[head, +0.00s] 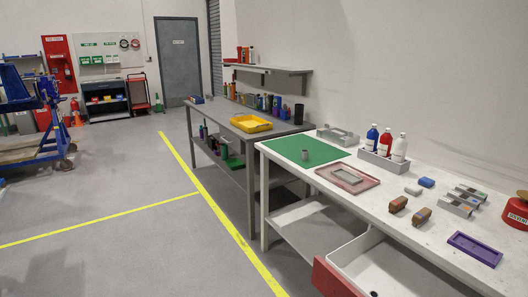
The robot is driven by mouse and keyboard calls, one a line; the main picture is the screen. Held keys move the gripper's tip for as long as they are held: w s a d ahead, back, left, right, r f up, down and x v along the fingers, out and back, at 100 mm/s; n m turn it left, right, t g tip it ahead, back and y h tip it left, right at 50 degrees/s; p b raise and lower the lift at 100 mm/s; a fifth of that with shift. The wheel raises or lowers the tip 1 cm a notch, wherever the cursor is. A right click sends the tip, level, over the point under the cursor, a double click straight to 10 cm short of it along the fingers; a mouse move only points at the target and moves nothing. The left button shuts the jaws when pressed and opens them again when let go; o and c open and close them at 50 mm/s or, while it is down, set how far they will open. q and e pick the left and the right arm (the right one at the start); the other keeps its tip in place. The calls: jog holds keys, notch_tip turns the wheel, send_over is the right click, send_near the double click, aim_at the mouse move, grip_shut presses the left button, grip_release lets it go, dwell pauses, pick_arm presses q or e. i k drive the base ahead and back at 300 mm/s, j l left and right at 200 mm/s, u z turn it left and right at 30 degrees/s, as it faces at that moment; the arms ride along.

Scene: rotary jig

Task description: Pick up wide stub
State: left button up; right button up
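A short grey cylinder (305,155), which looks like the wide stub, stands upright on a green mat (282,148). The mat lies at the far left end of the white workbench (345,206). Nothing touches the cylinder apart from the mat under it. Neither of my grippers shows in the head view.
A pinkish tray (324,179) lies in front of the mat. A bottle rack (372,161), brown blocks (398,204), a purple tray (473,250) and a red can (516,213) stand along the bench. A drawer (368,257) sticks out at the front.

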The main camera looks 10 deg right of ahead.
aim_at(305, 153)
jog(key=i+u, duration=0.35)
jog(key=i, duration=0.9)
jog(key=i+z, duration=0.15)
jog(key=i, duration=0.25)
jog(key=i+j+z, duration=0.15)
jog(key=i, duration=0.2)
jog(key=i+j+z, duration=0.15)
jog(key=i, duration=0.25)
